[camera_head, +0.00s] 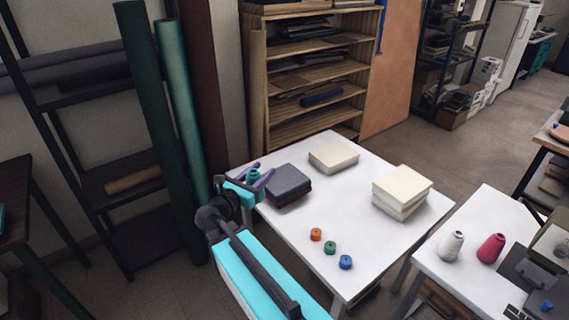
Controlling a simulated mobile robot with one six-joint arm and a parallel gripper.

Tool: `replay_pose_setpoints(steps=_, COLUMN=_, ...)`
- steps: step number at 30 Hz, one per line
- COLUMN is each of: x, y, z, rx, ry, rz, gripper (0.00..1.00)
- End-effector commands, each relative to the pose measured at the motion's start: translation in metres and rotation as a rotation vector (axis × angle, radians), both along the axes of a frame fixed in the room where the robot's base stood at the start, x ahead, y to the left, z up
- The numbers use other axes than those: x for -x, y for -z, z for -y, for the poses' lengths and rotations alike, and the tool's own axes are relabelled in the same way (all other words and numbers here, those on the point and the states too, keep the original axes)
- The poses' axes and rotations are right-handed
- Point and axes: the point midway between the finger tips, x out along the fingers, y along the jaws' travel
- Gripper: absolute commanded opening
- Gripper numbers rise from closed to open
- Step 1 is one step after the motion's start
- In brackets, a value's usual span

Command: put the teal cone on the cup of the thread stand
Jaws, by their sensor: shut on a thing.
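The cone is left of the dark stack of folded cloth. I cannot tell how far it is above the table. No thread stand with a cup can be made out for certain in this view.
A dark folded stack (287,187) and two cream stacks (334,155) (402,190) lie on the table. Orange (316,235), green (330,248) and blue (345,262) spools stand in front. A second table at right holds a silver cone (451,246) and a pink cone (491,248). Tall rolls (150,120) stand left.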

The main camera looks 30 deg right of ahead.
Motion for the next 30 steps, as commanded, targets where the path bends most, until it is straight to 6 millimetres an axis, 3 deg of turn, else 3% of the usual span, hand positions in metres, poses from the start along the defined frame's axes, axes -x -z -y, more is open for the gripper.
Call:
replay_pose_setpoints(steps=8, x=0.006, y=0.027, z=-0.080, rx=0.001, ry=-0.088, rz=0.001, gripper=0.17)
replay_pose_setpoints(steps=12, x=0.012, y=0.052, z=-0.116, rx=0.001, ry=-0.128, rz=0.000, gripper=0.17)
replay_pose_setpoints(steps=18, x=0.017, y=0.083, z=-0.142, rx=0.001, ry=-0.158, rz=0.000, gripper=0.17)
replay_pose_setpoints(steps=30, x=0.022, y=0.142, z=-0.162, rx=0.002, ry=-0.182, rz=0.001, gripper=0.17)
